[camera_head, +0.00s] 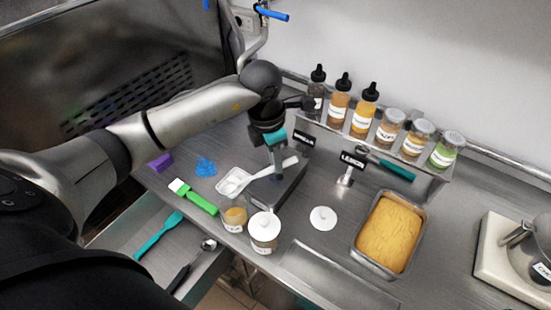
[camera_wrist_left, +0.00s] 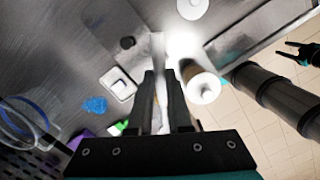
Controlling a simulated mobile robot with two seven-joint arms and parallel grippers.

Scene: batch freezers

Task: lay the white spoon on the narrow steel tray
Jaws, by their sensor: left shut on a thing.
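My left gripper (camera_head: 277,165) is shut on the white spoon (camera_head: 259,175) above the worktop. The spoon slants, with its bowl end near the small white dish (camera_head: 231,186) and its other end to the upper right. In the left wrist view the spoon (camera_wrist_left: 158,55) shows between the gripper's fingers (camera_wrist_left: 159,85). I cannot tell the exact gap between spoon and tray. My right gripper (camera_wrist_left: 299,53) shows open and empty at the right edge of the left wrist view.
A lidded white jar (camera_head: 264,232) and tan jar (camera_head: 234,218) stand in front. A green brush (camera_head: 200,200) lies left. Several bottles (camera_head: 365,110) line the back.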

